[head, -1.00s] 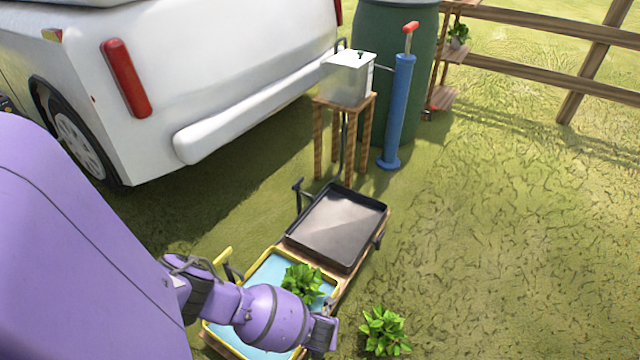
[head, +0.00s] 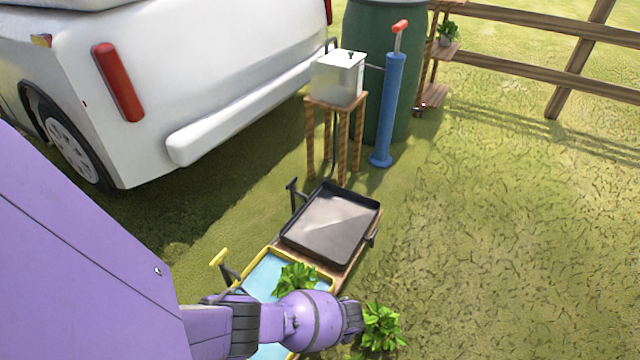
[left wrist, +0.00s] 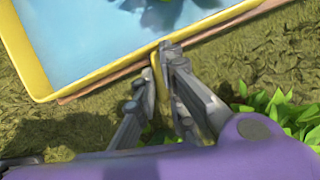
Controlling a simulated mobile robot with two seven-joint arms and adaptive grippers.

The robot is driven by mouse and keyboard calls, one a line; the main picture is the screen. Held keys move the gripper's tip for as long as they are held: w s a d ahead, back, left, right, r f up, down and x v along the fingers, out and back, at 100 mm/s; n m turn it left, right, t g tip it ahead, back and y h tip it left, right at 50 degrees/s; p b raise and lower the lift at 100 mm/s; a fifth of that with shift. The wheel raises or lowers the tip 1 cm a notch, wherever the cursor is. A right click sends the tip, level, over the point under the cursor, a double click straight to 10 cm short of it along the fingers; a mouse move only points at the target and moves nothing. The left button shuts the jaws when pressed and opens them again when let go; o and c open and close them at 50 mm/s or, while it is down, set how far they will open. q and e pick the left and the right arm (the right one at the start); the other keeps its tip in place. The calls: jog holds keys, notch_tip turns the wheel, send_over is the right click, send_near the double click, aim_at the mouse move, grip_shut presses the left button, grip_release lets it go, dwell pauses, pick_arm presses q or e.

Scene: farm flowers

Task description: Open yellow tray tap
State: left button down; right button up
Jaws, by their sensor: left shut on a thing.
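The yellow-rimmed tray (head: 258,268) holds blue water and a leafy plant, low in the head view, partly covered by my left arm. Its rim also shows in the left wrist view (left wrist: 38,82). A yellow tap handle (head: 219,257) stands up at the tray's left side, with nothing touching it. My left gripper (left wrist: 166,52) is at the tray's outer edge, its fingers shut on a narrow yellow piece (left wrist: 157,78) that looks like another tap handle. The fingertips are hidden in the head view. My right gripper is not in view.
A black tray (head: 330,225) with its own taps sits just beyond the yellow one. A metal box (head: 338,78) on a wooden stand, a blue pump (head: 390,110) and a green barrel (head: 372,60) stand behind. A leafy plant (head: 382,328) grows right of my wrist. Grass at right is open.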

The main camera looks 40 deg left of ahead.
pick_arm(q)
jog(key=shift+n+g, duration=0.5)
jog(key=shift+n, duration=0.7)
jog(key=c, duration=1.8)
grip_release()
jog(key=shift+w+d+r, duration=0.15)
jog(key=shift+d+r, duration=0.1)
jog(key=shift+r, duration=0.3)
jog(key=v, duration=1)
jog(key=shift+d+r, duration=0.1)
jog(key=shift+r, duration=0.3)
